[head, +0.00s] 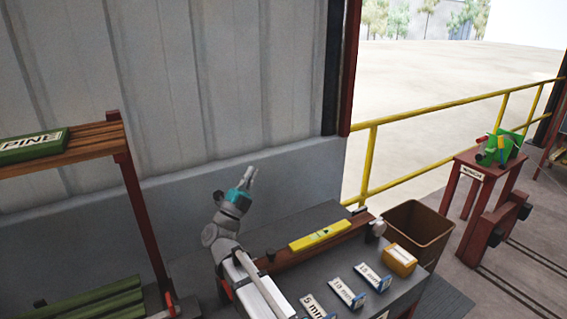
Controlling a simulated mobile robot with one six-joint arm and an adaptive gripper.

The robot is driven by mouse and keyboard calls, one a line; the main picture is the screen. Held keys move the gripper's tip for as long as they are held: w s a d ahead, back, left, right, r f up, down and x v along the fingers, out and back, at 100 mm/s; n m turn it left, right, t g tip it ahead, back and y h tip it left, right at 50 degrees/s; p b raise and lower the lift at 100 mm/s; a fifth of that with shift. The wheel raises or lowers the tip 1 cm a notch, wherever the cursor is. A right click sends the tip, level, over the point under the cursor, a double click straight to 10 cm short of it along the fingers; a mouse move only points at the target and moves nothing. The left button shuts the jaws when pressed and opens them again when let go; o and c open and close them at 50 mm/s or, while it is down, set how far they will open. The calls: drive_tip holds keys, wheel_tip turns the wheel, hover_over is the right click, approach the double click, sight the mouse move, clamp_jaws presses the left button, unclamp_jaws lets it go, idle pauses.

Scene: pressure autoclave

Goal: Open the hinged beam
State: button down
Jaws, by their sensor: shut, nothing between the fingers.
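My gripper (251,174) is shut and empty. It is raised in front of the grey wall, left of the bench top (325,272). No part is clearly recognisable as the hinged beam. A long yellow railing (455,108) runs across the opening on the right, well away from my gripper. No hinge can be made out on either.
A yellow level (320,236) lies by the reddish-brown beam. Labelled blocks (346,293) and a yellow box (399,260) sit on the bench. A brown bin (418,234) stands behind. A rack (92,147) with green pieces is at left; a red winch stand (478,178) is at right.

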drive_tip(key=s+f+m+g+h, duration=0.1)
drive_tip(key=m+g+h, duration=0.1)
drive_tip(key=s+f+m+g+h+b, duration=0.1)
drive_tip(key=s+m+g+h, duration=0.1)
drive_tip(key=m+g, duration=0.1)
drive_tip(key=s+f+m+g+h, duration=0.1)
drive_tip(key=m+g+h, duration=0.1)
drive_tip(key=m+h, duration=0.1)
drive_tip(key=shift+s+a+g+b, duration=0.25)
drive_tip(key=shift+s+g+b, duration=0.05)
drive_tip(key=shift+s+g, duration=0.1)
drive_tip(key=p+x, duration=0.9)
drive_tip(key=x, duration=0.5)
drive_tip(key=shift+f, duration=0.1)
idle(1.5)
wheel_tip(320, 180, down, 14)
drive_tip(key=b, duration=1.4)
idle(0.5)
